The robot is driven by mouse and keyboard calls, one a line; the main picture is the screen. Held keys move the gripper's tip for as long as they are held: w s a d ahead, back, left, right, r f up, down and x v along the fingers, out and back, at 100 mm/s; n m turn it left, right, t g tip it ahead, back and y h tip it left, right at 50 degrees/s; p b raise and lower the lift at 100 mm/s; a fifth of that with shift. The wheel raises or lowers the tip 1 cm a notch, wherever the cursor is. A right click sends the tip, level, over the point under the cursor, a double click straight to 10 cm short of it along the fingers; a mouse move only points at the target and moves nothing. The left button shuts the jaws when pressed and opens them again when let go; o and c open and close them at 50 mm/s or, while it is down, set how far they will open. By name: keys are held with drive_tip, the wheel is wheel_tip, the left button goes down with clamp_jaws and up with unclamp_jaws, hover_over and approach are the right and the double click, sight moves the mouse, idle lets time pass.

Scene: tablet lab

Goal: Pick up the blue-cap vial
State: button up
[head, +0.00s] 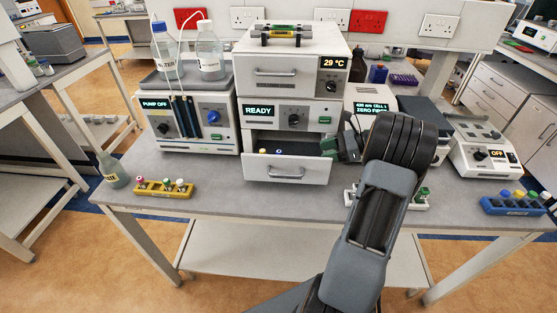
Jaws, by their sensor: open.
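My gripper (338,147) is at the right side of the open drawer (287,171) of the READY instrument (291,115). It is open, and its fingers are small and dark here, partly behind my arm. Inside the drawer, at the left, are small bits of colour (264,151) that look like vial caps, one bluish and one pale. They are too small to tell for sure. My gripper is far from that rack.
A yellow rack (163,190) with several vials stands at the front left. A white rack (413,205) is partly hidden behind my arm. A pump (187,120) with bottles stands left of the instrument, a balance (375,108) and another device (484,150) to the right.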

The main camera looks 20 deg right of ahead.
drive_tip(key=p, duration=0.1)
approach(279, 152)
drive_tip(key=x, duration=0.5)
drive_tip(key=shift+f, duration=0.3)
drive_tip(key=shift+p+x, duration=0.55)
drive_tip(key=shift+x, duration=2)
drive_tip(key=shift+w, duration=0.1)
drive_tip(key=shift+c, duration=0.2)
drive_tip(key=c, duration=0.9)
drive_tip(key=shift+d, duration=0.1)
drive_tip(key=shift+c, duration=0.2)
